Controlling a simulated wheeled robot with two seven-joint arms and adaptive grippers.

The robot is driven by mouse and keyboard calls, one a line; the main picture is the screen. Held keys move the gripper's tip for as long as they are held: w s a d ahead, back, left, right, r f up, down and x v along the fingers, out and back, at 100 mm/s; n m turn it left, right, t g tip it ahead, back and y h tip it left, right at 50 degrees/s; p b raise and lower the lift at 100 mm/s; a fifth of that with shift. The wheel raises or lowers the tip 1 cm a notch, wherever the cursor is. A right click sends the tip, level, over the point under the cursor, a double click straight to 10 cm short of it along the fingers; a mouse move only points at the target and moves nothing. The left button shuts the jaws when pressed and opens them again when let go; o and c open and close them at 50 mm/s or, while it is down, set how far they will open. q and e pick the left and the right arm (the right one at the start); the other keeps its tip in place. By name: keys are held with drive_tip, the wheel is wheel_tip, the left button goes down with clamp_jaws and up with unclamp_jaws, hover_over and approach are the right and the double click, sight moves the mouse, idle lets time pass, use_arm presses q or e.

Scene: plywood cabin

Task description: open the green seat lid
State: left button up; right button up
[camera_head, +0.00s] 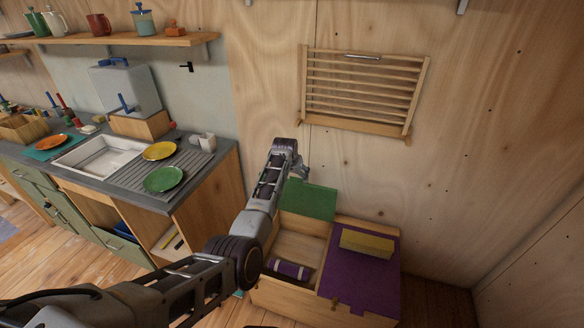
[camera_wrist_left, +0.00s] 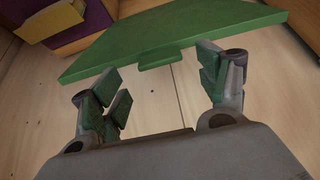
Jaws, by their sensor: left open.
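The green seat lid (camera_head: 308,200) is raised at the back of the wooden seat box (camera_head: 297,247), and the compartment below it is uncovered. In the left wrist view the lid (camera_wrist_left: 175,35) spans the top, with a small green tab (camera_wrist_left: 160,58) on its near edge. My left gripper (camera_head: 300,172) is by the lid's upper edge. Its fingers (camera_wrist_left: 163,86) are spread apart with nothing between them, and the tab lies just beyond them. I cannot tell whether a finger touches the lid. My right gripper is not in view.
A purple roll (camera_head: 290,269) lies in the open compartment. The purple lid (camera_head: 366,273) beside it is down, with a yellow block (camera_head: 367,243) on it. A slatted rack (camera_head: 360,90) hangs on the wall above. The sink counter (camera_head: 210,150) stands left of my arm.

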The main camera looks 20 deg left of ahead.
use_arm(q)
drive_tip(key=v, duration=0.7)
idle(0.5)
idle(0.4)
drive_tip(key=s+f+g, duration=0.1)
drive_tip(key=s+f, duration=0.4)
drive_tip(key=f, duration=0.7)
drive_tip(key=s+f, duration=0.4)
drive_tip(key=f, duration=0.9)
drive_tip(key=s+f+m+g, duration=0.1)
drive_tip(key=s+f, duration=1.4)
drive_tip(key=f, duration=0.2)
drive_tip(key=s+a+f+g, duration=0.1)
drive_tip(key=s+f, duration=0.6)
drive_tip(key=s, duration=0.4)
drive_tip(key=s+a+f+g, duration=0.1)
drive_tip(key=s+f, duration=0.6)
drive_tip(key=s, duration=0.5)
drive_tip(key=s+a+f, duration=0.1)
drive_tip(key=s+f, duration=0.2)
drive_tip(key=s, duration=0.8)
drive_tip(key=s+a+f+m, duration=0.1)
drive_tip(key=s+f, duration=0.1)
drive_tip(key=s, duration=1)
drive_tip(key=shift+s+f+g, duration=0.25)
drive_tip(key=shift+f+g, duration=0.15)
drive_tip(key=shift+d, duration=0.1)
